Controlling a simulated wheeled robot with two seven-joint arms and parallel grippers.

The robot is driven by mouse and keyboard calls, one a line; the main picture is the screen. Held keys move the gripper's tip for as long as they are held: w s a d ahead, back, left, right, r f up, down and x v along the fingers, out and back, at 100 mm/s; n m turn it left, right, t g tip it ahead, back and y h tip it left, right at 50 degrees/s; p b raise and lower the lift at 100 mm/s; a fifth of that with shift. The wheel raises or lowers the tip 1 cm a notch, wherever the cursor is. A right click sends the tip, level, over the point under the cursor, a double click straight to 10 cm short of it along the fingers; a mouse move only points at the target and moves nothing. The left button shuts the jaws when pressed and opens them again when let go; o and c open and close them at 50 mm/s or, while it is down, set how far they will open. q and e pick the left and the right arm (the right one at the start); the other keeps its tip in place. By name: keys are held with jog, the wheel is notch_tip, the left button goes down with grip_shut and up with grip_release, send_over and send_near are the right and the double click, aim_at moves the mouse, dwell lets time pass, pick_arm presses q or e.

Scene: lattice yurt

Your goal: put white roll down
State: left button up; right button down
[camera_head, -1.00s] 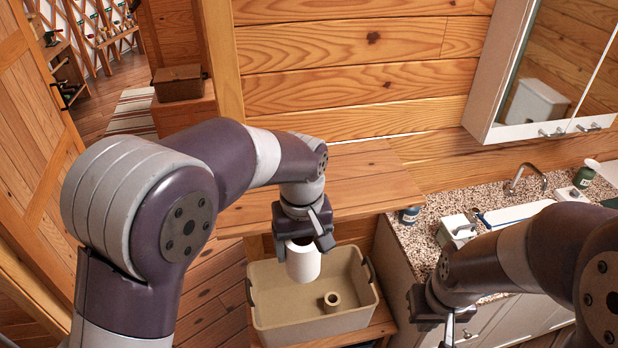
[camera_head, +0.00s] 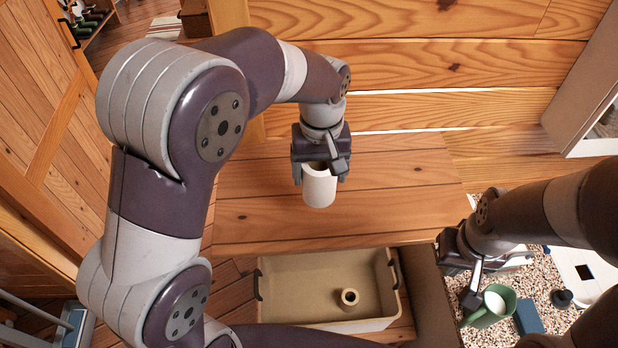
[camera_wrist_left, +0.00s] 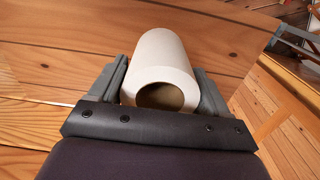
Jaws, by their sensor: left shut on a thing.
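The white roll (camera_head: 320,188) is upright between the fingers of my left gripper (camera_head: 320,172), which is shut on it. It hangs in front of the wooden shelf (camera_head: 260,205) above the bin; I cannot tell whether it touches the shelf. In the left wrist view the roll (camera_wrist_left: 165,55) lies between both fingers (camera_wrist_left: 160,85), its hollow core facing the camera. My right gripper (camera_head: 468,282) is low at the right, beside a green mug (camera_head: 500,312); whether it is open or holds the mug cannot be made out.
A beige bin (camera_head: 300,290) with dark handles stands below the shelf, with a short hollow tube (camera_head: 349,298) in it. The speckled counter (camera_head: 540,285) at the right bears small items. The shelf around the roll looks clear. A plank wall (camera_head: 420,60) stands behind.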

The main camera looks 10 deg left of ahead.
pick_arm(q)
jog(key=a+f, duration=0.7)
jog(key=f, duration=0.1)
jog(key=shift+w+a, duration=0.3)
jog(key=shift+a, duration=0.05)
jog(key=shift+s+f, duration=0.2)
jog(key=shift+s, duration=0.05)
jog(key=shift+s+r, duration=0.1)
jog(key=shift+s, duration=0.35)
jog(key=shift+w+a, duration=0.1)
jog(key=o, duration=0.7)
jog(key=shift+w+f, duration=0.15)
jog(key=shift+f, duration=0.1)
jog(key=o, duration=0.3)
jog(key=shift+w, duration=0.25)
pick_arm(e)
jog(key=shift+s+f, duration=0.65)
jog(key=shift+f, duration=0.2)
